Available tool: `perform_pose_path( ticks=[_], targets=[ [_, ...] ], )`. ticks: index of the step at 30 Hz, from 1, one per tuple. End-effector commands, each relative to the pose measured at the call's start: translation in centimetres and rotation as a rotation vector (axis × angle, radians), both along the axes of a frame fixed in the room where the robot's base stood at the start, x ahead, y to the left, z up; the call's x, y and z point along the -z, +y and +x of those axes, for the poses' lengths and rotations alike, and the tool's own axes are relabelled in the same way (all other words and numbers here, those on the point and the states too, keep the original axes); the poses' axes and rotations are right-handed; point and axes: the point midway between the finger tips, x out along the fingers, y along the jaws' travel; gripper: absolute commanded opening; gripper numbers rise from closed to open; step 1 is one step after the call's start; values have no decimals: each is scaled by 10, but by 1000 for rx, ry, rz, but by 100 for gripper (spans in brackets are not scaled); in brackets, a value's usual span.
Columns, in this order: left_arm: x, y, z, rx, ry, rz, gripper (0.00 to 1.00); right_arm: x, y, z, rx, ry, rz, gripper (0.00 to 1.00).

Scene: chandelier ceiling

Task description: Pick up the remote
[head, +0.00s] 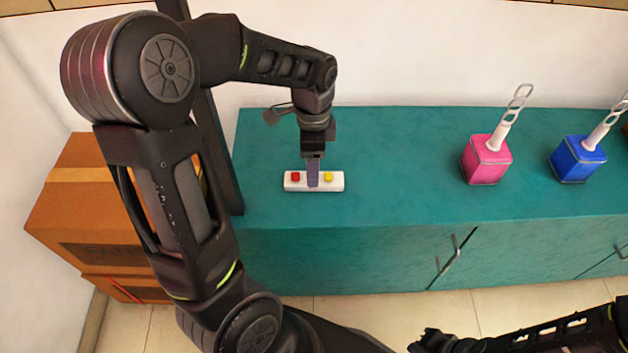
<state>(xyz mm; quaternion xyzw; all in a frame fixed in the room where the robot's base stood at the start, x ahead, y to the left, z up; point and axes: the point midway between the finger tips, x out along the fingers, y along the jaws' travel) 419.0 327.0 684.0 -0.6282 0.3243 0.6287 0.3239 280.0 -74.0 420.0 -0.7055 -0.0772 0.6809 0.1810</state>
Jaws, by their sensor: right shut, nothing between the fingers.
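The remote (336,182) is a small white bar on the teal cabinet top, left of its middle, near the front edge. It has a red button at its left and a yellow button at its right.
The teal cabinet (400,140) stands against a pale wall. A pink holder (486,160) and a blue holder (576,160) with white handles stand to the right on it. The top between remote and pink holder is clear.

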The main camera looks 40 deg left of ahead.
Motion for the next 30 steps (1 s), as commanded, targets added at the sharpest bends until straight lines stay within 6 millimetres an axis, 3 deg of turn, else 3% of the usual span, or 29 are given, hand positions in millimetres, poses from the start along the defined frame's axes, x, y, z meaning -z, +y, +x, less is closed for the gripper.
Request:
perform_pose_path(
  ticks=[8, 19, 30],
  targets=[
    [3, 0, 0, 0, 0, 0, 67, 1, 0, 0, 0, 0, 0, 0],
    [50, -1, 1, 0, 1, -1, 67, 14, 0, 0, 1, 0, 0, 0],
    [51, -1, 2, 0, -1, -1, 67, 13, 0, 0, 1, 0, 0, 0]
  ],
)
